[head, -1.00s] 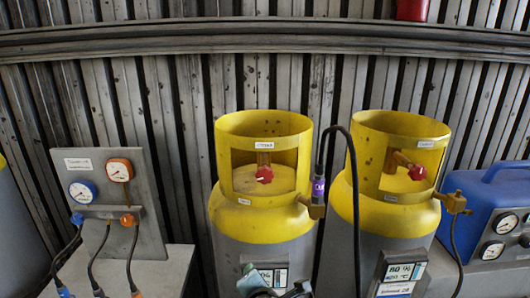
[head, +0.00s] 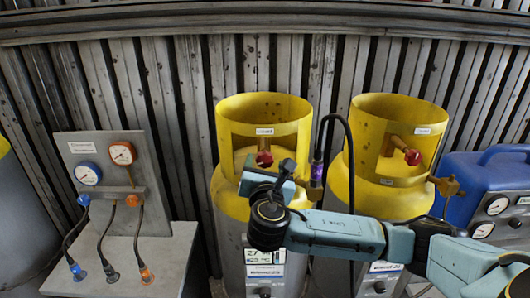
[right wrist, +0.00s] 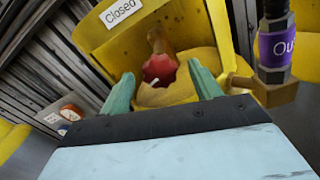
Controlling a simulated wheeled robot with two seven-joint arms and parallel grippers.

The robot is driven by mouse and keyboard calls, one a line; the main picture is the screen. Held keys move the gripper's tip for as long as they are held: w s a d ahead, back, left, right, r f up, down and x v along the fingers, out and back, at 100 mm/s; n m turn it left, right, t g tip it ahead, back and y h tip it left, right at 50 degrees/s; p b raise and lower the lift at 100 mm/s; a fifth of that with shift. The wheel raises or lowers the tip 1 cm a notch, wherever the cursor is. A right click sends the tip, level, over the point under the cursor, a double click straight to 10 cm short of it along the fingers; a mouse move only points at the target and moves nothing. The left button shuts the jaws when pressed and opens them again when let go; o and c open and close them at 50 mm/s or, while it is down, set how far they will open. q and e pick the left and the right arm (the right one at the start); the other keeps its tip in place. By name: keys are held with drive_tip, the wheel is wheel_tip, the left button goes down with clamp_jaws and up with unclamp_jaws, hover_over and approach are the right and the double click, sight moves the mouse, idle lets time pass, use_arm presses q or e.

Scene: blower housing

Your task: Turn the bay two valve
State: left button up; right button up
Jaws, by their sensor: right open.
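Two cylinders with yellow tops stand side by side in the head view. The left cylinder (head: 264,112) has a red valve knob (head: 265,159) inside its open collar. The right cylinder (head: 398,115) has a similar red knob (head: 413,157). My right gripper (head: 266,176) is at the left cylinder's collar opening, just below the knob in the picture. In the right wrist view its open fingers (right wrist: 162,76) point toward that red knob (right wrist: 160,69), which shows between them; contact is unclear. A tag reading "Closed" (right wrist: 120,11) is on the collar. My left gripper is out of view.
A black hose with a purple-labelled connector (head: 317,172) rises between the cylinders, close to my right gripper. A gauge panel (head: 117,165) stands on a grey bench at left. A blue case (head: 480,185) with gauges is at right. A ribbed wall stands behind.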

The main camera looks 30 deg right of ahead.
sight(265, 161)
drive_tip(key=x, duration=0.5)
drive_tip(key=shift+a+p, duration=0.1)
drive_tip(key=shift+p, duration=0.25)
drive_tip(key=c, duration=1)
drive_tip(key=shift+o, duration=0.2)
